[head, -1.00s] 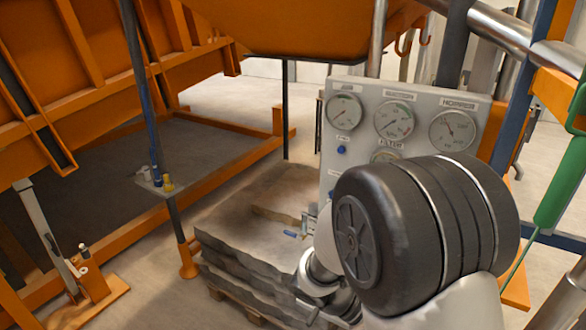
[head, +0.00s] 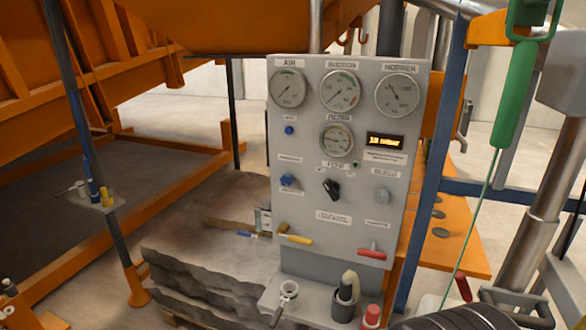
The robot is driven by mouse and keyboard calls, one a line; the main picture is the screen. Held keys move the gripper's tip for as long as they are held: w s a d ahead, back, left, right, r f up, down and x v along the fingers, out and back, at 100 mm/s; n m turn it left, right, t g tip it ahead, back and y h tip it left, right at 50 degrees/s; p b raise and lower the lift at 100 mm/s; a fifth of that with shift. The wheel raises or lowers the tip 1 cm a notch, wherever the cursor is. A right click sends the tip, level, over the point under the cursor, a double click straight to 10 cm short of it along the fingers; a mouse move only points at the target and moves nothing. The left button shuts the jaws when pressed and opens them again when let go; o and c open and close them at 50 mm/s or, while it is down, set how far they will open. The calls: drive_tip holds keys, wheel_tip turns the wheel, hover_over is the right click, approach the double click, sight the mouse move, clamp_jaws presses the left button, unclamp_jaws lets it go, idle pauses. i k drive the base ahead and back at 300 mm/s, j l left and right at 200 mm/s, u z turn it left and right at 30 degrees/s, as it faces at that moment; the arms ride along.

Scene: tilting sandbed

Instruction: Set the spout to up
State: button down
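I cannot tell for sure which part is the spout; no readable label names it. The grey control panel (head: 345,150) stands upright in the middle of the head view. It carries a black selector knob (head: 331,188), a blue knob (head: 288,180), a grey knob (head: 382,195), a yellow-handled lever (head: 296,238) lying about level and a red-handled lever (head: 372,253). The small labels are too blurred to read. My gripper is out of view; only a dark part of my arm shows at the bottom right, in front of the panel's foot.
Several round gauges (head: 340,91) and a lit display (head: 385,141) top the panel. A shelf (head: 320,312) below holds a pale-tipped black holder (head: 346,297). Stacked slabs (head: 195,270) lie left. A post bracket (head: 100,205) carries blue and yellow handles. A green tool (head: 512,95) hangs right.

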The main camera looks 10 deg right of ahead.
sight(533, 237)
drive_tip(key=k+j+z, duration=0.15)
drive_tip(key=z, duration=1.4)
drive_tip(key=k+z, duration=0.1)
drive_tip(key=k+j, duration=0.05)
